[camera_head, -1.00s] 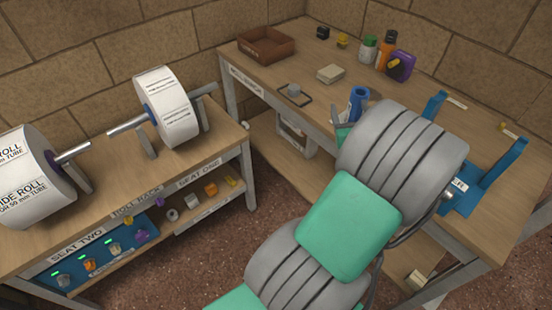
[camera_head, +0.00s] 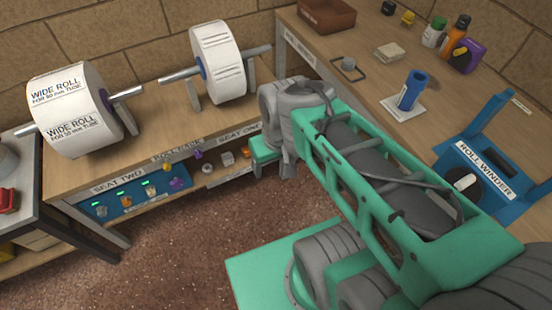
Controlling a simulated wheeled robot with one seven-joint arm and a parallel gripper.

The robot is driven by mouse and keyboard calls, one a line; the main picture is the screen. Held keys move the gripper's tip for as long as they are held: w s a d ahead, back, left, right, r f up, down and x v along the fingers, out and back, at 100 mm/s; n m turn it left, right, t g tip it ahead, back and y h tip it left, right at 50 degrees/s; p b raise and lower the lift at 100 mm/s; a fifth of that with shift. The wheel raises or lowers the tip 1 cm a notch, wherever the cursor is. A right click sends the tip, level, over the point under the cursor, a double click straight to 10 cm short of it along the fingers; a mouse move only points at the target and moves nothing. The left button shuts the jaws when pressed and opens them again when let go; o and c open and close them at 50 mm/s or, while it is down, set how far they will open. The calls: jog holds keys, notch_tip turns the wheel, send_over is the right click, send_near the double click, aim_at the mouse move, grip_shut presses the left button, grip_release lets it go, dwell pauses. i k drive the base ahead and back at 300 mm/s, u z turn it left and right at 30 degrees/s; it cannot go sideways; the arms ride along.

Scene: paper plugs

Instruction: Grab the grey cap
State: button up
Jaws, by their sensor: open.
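Another small grey piece (camera_head: 101,210) sits at the left end of the blue Seat Two panel (camera_head: 88,208). I cannot tell which of them is the cap meant. My gripper (camera_head: 270,165) hangs at the end of my green and grey arm, in front of the right end of the roll rack shelf. It is partly hidden by my wrist, looks empty, and is apart from both grey pieces.
The Seat One shelf holds small plugs, including a whitish one (camera_head: 227,159). Two paper rolls (camera_head: 76,108) stand on the left bench. The right bench (camera_head: 318,42) holds a blue tube (camera_head: 411,91), a blue roll winder (camera_head: 484,178), bottles and a brown tray (camera_head: 327,15).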

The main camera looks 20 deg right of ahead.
aim_at(347, 64)
jog(key=z, duration=1.2)
jog(key=i, duration=0.35)
jog(key=u, duration=2.3)
